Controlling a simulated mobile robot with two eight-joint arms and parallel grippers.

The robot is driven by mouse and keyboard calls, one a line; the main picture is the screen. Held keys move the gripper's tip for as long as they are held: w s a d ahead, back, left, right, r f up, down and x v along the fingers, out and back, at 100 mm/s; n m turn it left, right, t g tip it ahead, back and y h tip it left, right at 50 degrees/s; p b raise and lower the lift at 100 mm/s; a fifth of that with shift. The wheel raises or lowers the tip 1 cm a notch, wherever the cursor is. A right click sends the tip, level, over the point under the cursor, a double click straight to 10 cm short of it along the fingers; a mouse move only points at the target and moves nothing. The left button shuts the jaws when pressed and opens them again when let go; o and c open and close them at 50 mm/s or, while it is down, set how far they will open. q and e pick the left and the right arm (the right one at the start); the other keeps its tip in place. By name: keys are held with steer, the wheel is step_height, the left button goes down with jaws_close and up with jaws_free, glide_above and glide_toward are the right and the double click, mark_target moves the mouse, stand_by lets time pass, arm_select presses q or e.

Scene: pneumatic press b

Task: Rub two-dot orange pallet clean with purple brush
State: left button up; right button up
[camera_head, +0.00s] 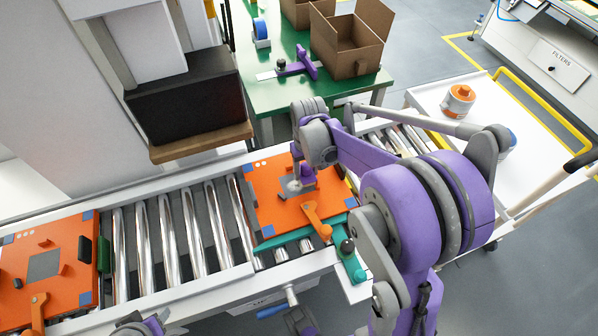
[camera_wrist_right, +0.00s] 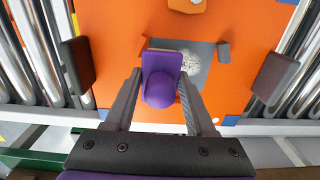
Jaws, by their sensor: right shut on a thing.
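The two-dot orange pallet (camera_head: 268,200) lies on the roller conveyor under my right arm, with two white dots at its far left corner. My right gripper (camera_head: 303,180) is over its middle and shut on the purple brush (camera_wrist_right: 160,78). The brush is over the near left part of the pallet's grey square (camera_wrist_right: 205,57); I cannot tell whether it touches. A whitish patch (camera_wrist_right: 188,68) shows on the square beside the brush. The fingers and brush partly hide the square in the head view. My left gripper's fingers do not show.
Another orange pallet (camera_head: 70,240) with three dots lies at the left end of the conveyor rollers (camera_head: 168,240). A black press block (camera_head: 185,95) hangs behind. A green table (camera_head: 270,90) holds open cardboard boxes (camera_head: 350,40) and a purple tool (camera_head: 300,65). A white cart (camera_head: 490,110) stands at right.

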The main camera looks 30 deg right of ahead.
mark_target(285, 188)
steer(key=shift+d+r, duration=0.15)
steer(key=shift+d, duration=0.05)
steer(key=shift+a, duration=0.2)
steer(key=shift+w+a+f, duration=0.1)
steer(key=shift+w+a, duration=0.15)
steer(key=shift+a, duration=0.7)
steer(key=shift+w+a+f, duration=0.15)
steer(key=shift+w+a, duration=0.05)
steer(key=shift+a, duration=0.75)
steer(key=shift+w+a+f, duration=0.1)
steer(key=shift+w+a, duration=0.15)
steer(key=shift+a, duration=1)
jaws_close()
steer(key=shift+a, duration=0.1)
step_height(285, 188, up, 4)
steer(key=p, duration=0.2)
steer(key=shift+w+r+p, duration=0.1)
steer(key=shift+r+p, duration=0.15)
steer(key=shift+p, duration=0.1)
steer(key=shift+r+p, duration=0.45)
steer(key=shift+r, duration=0.3)
